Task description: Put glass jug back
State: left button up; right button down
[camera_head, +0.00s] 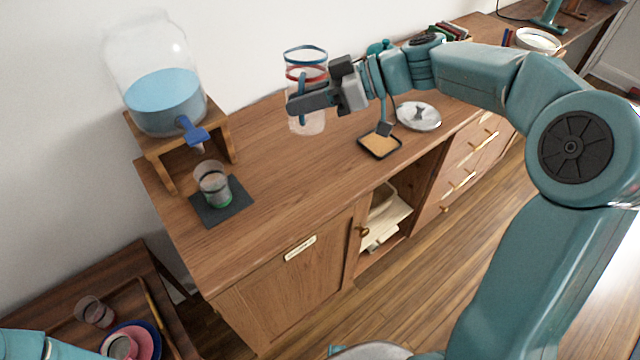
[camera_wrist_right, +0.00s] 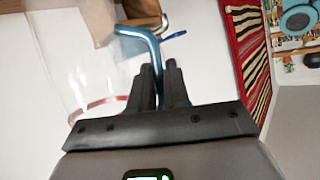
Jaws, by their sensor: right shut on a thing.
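The glass jug (camera_head: 308,118) is a clear cylinder with a blue rim and a red band. It stands upright over the back of the wooden cabinet top, near the white wall. My right gripper (camera_head: 300,103) is shut on its blue handle. In the right wrist view the blue handle (camera_wrist_right: 150,45) runs down between the closed fingers (camera_wrist_right: 159,88), and the clear jug wall (camera_wrist_right: 95,85) is to the left. I cannot tell whether the jug's base touches the cabinet top. Only a piece of my left arm shows at the bottom left; its gripper is out of view.
A water dispenser (camera_head: 165,100) stands on a wooden stand at the left. A glass (camera_head: 212,184) sits on a dark mat (camera_head: 235,207). A black-rimmed square tray (camera_head: 380,144) and a round lid (camera_head: 418,116) lie right of the jug. The cabinet top (camera_head: 290,165) is clear between.

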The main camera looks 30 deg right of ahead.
jog(key=shift+n+t+h, duration=0.4)
jog(key=shift+t, duration=0.1)
jog(key=d+f, duration=0.1)
jog(key=f, duration=0.4)
jog(key=d+f+b, duration=0.1)
jog(key=f, duration=0.5)
jog(key=d+f, duration=0.1)
jog(key=f, duration=0.5)
pick_arm(q)
jog(key=x, duration=0.2)
jog(key=shift+s+a+f, duration=0.1)
jog(key=shift+f, duration=0.3)
pick_arm(e)
jog(key=shift+s+r, duration=0.15)
pick_arm(q)
jog(key=shift+f+b, duration=0.1)
jog(key=shift+b, duration=0.2)
pick_arm(e)
jog(key=c, duration=1.5)
grip_release()
jog(key=o, duration=0.4)
